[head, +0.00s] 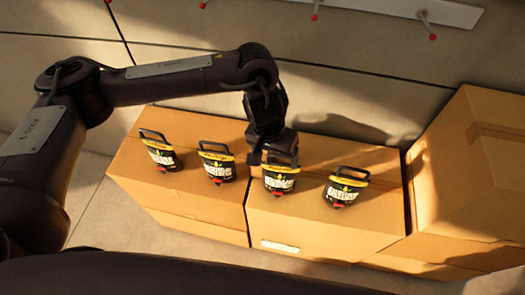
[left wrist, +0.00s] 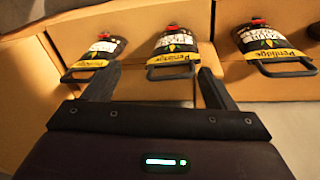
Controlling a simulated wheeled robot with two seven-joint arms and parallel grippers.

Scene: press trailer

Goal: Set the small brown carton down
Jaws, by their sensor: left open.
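No small brown carton shows in my left gripper (head: 272,157). That gripper is open, its fingers pointing down at the black and yellow container (head: 281,182) third from the left. In the left wrist view, this container's handle (left wrist: 172,72) lies between the tips of the open left gripper (left wrist: 158,80); I cannot tell whether they touch. The brown cartons in view are large: a left carton (head: 185,205), a middle carton (head: 330,226) and a taller right carton (head: 465,165). I cannot tell which, if any, is the small one. My right gripper is out of view.
More black and yellow containers stand on the carton tops: a leftmost one (head: 160,155), a second one (head: 217,167) and a rightmost one (head: 343,190). Behind is a panelled wall with a white rail (head: 400,10) of red-tipped pegs. Bare floor (head: 115,225) shows at left.

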